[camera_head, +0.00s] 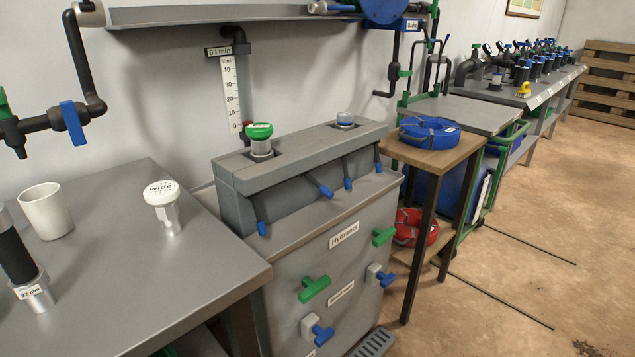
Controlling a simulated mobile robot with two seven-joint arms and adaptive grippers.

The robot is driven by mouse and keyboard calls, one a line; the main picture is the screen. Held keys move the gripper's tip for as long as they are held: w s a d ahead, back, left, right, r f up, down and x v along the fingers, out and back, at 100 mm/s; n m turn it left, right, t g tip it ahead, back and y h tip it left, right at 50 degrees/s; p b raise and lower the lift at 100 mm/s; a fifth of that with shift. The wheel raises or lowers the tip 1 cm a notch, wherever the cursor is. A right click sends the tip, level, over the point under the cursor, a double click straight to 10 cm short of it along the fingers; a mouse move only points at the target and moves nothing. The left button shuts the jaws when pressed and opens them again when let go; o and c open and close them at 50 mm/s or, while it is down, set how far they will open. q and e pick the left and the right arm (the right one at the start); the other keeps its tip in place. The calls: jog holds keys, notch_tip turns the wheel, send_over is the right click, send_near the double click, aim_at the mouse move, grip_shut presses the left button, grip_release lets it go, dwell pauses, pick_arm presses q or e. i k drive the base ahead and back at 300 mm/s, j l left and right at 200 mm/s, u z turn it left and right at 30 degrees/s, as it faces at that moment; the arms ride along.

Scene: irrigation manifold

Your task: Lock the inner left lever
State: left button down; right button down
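A grey manifold block (290,165) stands on top of a grey cabinet. Several grey levers with blue tips come out of its front. The inner left lever (319,184) is second from the left and slants down to the right, away from the block. The outer left lever (261,226) hangs steeply down at the block's left end. The inner right lever (347,180) and the outer right lever (378,162) also point down. Neither of my grippers is in view, so their positions relative to the levers do not show.
The cabinet (300,262) carries green and blue T-handles on its front. A green-capped fitting (259,137) and a blue-topped fitting (345,119) sit in the block. A metal table (110,260) is at left, a wooden table (437,157) at right. Floor is open at right.

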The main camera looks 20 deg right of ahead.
aim_at(325, 192)
jog(key=k+l, duration=0.35)
jog(key=l, duration=0.15)
jog(key=k+l, duration=0.35)
jog(key=l, duration=0.15)
jog(key=k+l, duration=0.35)
jog(key=l, duration=0.2)
jog(key=u, duration=0.05)
